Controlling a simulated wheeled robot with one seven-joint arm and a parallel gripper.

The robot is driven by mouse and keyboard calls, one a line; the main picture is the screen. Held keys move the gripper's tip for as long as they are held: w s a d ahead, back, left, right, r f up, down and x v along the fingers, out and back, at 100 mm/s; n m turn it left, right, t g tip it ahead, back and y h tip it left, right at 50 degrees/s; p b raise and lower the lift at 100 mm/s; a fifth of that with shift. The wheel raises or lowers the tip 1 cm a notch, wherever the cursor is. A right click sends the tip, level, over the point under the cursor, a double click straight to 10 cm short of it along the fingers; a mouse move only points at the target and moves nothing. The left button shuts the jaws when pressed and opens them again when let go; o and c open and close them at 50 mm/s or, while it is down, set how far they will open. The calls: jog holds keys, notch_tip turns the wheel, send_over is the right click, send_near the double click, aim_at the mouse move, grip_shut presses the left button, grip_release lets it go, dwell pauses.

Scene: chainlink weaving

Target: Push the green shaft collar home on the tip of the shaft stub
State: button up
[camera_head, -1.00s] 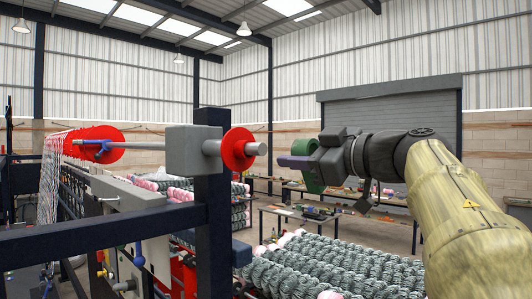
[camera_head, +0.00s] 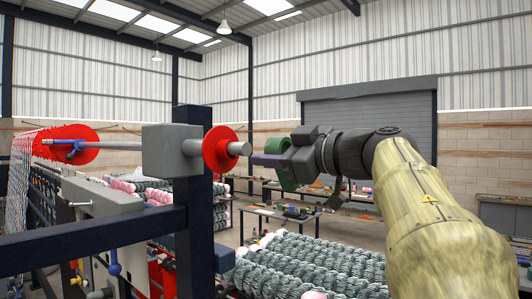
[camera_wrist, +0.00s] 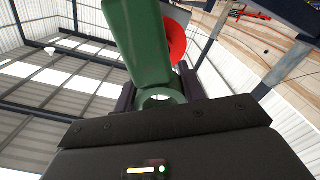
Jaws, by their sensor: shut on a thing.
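The green shaft collar (camera_head: 287,178) is held in my gripper (camera_head: 266,160), whose dark fingers are shut on it. In the wrist view the collar (camera_wrist: 140,40) fills the upper middle, with its round bore low between the fingers (camera_wrist: 160,96). The shaft stub (camera_head: 240,149) is a grey bar pointing right through a red disc (camera_head: 216,150). In the head view the fingertips appear just right of and slightly below the stub's tip. The collar is not on the stub. The depth between them is hard to tell.
A grey bearing block (camera_head: 168,151) carries the shaft on a dark blue post (camera_head: 195,215). Racks of grey coils (camera_head: 300,265) stand below my arm. A worktable (camera_head: 275,213) with small items is behind. The red disc also shows behind the collar in the wrist view (camera_wrist: 178,38).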

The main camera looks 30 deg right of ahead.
aim_at(248, 151)
jog(key=shift+x, duration=2.5)
jog(key=shift+x, duration=1.3)
jog(key=shift+s, duration=0.1)
jog(key=shift+v, duration=0.85)
jog(key=shift+s, duration=0.1)
jog(key=shift+x, duration=0.95)
dwell(1.6)
jog(key=o, duration=1.3)
jog(key=shift+c, duration=0.2)
